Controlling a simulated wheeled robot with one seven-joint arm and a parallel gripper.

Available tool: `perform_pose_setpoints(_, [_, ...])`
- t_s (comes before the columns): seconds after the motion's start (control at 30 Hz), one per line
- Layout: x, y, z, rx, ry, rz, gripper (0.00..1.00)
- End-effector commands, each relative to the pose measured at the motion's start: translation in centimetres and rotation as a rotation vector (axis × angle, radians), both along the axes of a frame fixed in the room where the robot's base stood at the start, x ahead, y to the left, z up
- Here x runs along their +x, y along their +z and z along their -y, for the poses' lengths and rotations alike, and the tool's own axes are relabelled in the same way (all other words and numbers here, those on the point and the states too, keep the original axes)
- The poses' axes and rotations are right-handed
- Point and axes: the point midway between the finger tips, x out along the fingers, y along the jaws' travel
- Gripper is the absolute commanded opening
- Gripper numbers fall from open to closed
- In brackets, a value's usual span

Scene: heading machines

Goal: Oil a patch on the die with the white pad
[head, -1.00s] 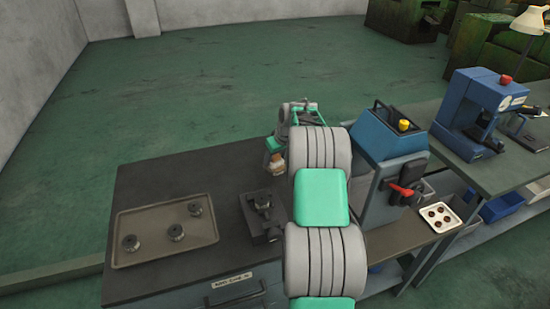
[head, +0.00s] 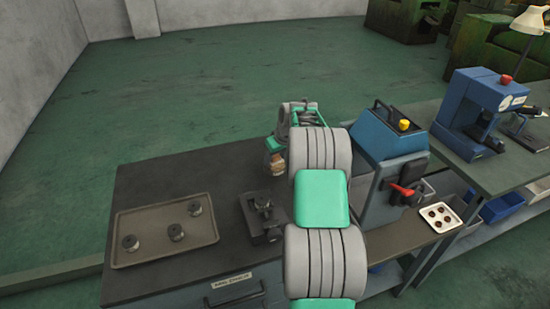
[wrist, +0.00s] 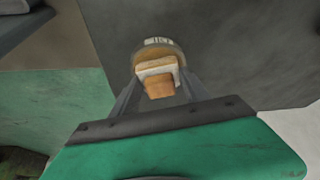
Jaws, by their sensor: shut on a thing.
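My gripper (wrist: 158,92) is shut on a small block with an orange-tan grip (wrist: 159,88) and a pale, whitish pad layer (wrist: 156,68). In the head view the tan block (head: 275,163) shows beside my arm, near the back right of the dark bench; my arm hides part of the gripper. A round brownish thing with a pale marked band (wrist: 158,43) shows just beyond the pad in the wrist view; I cannot tell whether they touch.
A tan tray (head: 134,256) with three dark round metal parts stands on the left of the bench. A blue machine (head: 388,138) with a red lever is close on my arm's right. A white tray (head: 424,222) lies farther right. The bench's back left is clear.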

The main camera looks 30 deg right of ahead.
Motion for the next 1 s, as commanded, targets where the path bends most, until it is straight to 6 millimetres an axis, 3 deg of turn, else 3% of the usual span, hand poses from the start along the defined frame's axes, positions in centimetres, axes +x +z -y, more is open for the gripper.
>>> perform_pose_setpoints(0.17, [-0.1,0.1,-0.1,0.002,0.0,-0.005,0.21])
perform_pose_setpoints(0.8, [0.0,6.3,0.0,0.0,-0.001,-0.001,0.21])
perform_pose_setpoints(1.0, [-0.1,7.0,0.0,0.001,-0.001,-0.002,0.21])
